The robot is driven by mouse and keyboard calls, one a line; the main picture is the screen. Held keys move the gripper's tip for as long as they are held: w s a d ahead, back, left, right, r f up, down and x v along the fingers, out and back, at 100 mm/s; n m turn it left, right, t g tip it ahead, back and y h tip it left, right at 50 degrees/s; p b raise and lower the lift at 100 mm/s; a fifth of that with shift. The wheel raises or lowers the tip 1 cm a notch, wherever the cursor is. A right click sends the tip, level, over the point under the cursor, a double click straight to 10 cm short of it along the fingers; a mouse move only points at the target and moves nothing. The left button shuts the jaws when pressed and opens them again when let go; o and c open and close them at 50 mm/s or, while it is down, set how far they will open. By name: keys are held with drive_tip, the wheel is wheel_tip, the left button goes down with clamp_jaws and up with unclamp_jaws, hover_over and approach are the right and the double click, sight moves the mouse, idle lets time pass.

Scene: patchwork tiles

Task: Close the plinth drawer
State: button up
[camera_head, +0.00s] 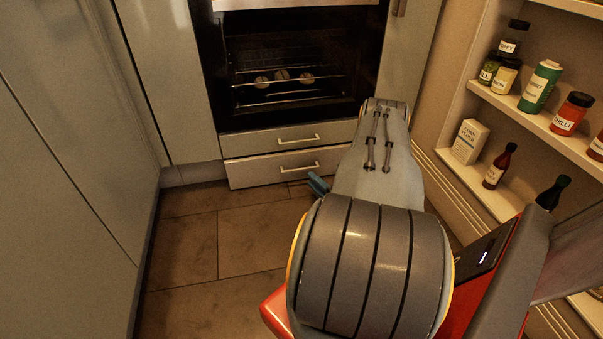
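The plinth drawer (262,171) is the lower of two pale fronts under the oven, at floor level, with a light bar handle. Its front appears to stand a little forward of the plinth beside it; how far is hard to tell. My arm hides its right end. My gripper (318,185) shows only as a small blue-grey piece beside my arm, in front of the drawer's right part and near the handle in the picture. The rest is hidden behind my arm. I cannot tell whether it touches the drawer or is open.
Above is another drawer front (249,142), then the oven (285,90) with several round items on its rack. Cabinets (60,150) line the left. An open shelf (545,125) with jars and bottles stands right. Tiled floor (190,245) is clear at left.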

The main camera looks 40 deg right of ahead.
sight(302, 170)
drive_tip(key=w+b, duration=0.1)
drive_tip(key=w, duration=0.1)
drive_tip(key=w+b, duration=0.1)
drive_tip(key=w, duration=0.1)
drive_tip(key=w+d+b, duration=0.1)
drive_tip(key=w, duration=0.2)
clamp_jaws()
